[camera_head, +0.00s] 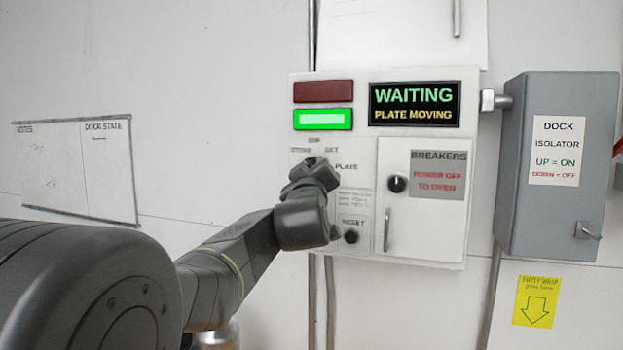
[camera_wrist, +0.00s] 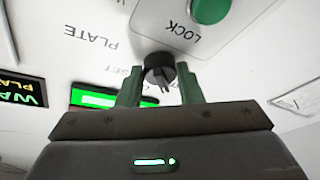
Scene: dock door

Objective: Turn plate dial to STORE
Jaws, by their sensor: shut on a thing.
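The plate dial (camera_wrist: 159,72) is a small black knob on the white control panel, seen in the wrist view between my two fingers. My gripper (camera_wrist: 160,84) is shut on it, one green finger on each side. In the head view my gripper (camera_head: 312,168) is at the panel beside the PLATE label and hides the dial. Small labels sit above it, one at upper left that seems to read STORE and one at upper right. I cannot tell which label the dial points to. The screen (camera_head: 414,104) reads WAITING, PLATE MOVING.
A green lamp (camera_head: 323,119) is lit below a dark red lamp (camera_head: 323,92). A black RESET knob (camera_head: 351,237) is just below my wrist. The breakers door (camera_head: 425,215) and the grey isolator box (camera_head: 556,170) stand to the right. A green LOCK button (camera_wrist: 210,10) is near the dial.

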